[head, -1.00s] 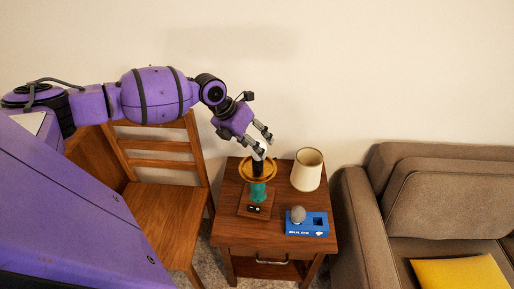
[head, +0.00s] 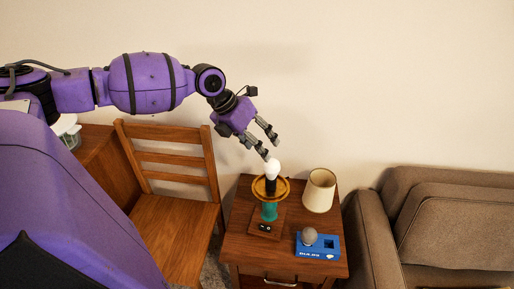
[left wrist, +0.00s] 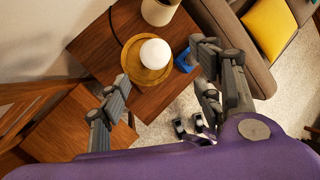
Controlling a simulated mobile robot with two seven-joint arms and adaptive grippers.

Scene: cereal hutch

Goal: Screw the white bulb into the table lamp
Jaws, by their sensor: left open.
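The white bulb (head: 273,167) stands upright on top of the dark socket of the table lamp. It also shows in the left wrist view (left wrist: 155,54). The lamp has a teal stem (head: 269,211), a round golden-brown disc (head: 261,192) below the socket and a square wooden base with a small switch panel. My left gripper (head: 270,148) is open just above the bulb, its fingers apart and holding nothing. In the left wrist view, its fingers (left wrist: 161,64) are spread to either side of the bulb. The thread is hidden. My right gripper is not seen.
A cream lampshade (head: 320,190) stands on the nightstand (head: 235,241) right of the lamp. A blue box (head: 328,245) in front holds a grey bulb (head: 309,236) beside an empty slot. A wooden chair (head: 175,222) is left; a brown sofa (head: 440,225) is right.

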